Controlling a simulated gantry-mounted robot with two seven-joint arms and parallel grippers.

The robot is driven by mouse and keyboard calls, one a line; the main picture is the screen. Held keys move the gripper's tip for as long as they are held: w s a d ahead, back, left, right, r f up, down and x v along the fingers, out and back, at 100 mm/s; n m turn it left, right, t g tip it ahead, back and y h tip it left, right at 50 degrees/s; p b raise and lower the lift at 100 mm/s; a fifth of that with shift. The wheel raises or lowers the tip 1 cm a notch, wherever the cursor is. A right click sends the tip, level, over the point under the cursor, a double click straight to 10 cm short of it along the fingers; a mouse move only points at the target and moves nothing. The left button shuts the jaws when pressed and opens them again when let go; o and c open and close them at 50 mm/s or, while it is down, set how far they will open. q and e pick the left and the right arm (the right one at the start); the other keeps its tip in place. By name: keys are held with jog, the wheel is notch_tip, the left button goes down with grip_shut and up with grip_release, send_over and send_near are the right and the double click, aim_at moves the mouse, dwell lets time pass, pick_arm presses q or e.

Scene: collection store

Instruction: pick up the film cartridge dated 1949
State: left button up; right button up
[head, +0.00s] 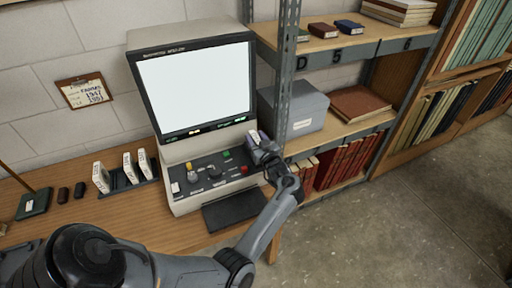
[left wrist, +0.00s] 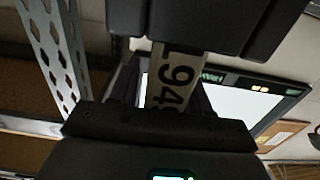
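My left gripper (head: 262,147) is raised in front of the right side of the microfilm reader, near the shelf post. It is shut on a small film cartridge (head: 254,138). In the left wrist view, the cartridge's pale label (left wrist: 172,85) shows between the fingers (left wrist: 175,80) and reads "194"; the last digit is partly hidden, so I cannot read it surely. Three other white cartridges stand on the desk at the left: one at the left (head: 101,177), one in the middle (head: 130,168) and one at the right (head: 145,163). My right gripper is not in view.
The microfilm reader (head: 165,60) with a lit screen and control panel stands on the wooden desk (head: 120,212). A clipboard (head: 84,91) with written years hangs on the wall. A metal shelf post (head: 286,70) is close to the gripper. A grey box (head: 300,110) sits on the shelf.

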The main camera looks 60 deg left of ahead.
pick_arm(q)
grip_shut()
jog(key=shift+r, duration=0.15)
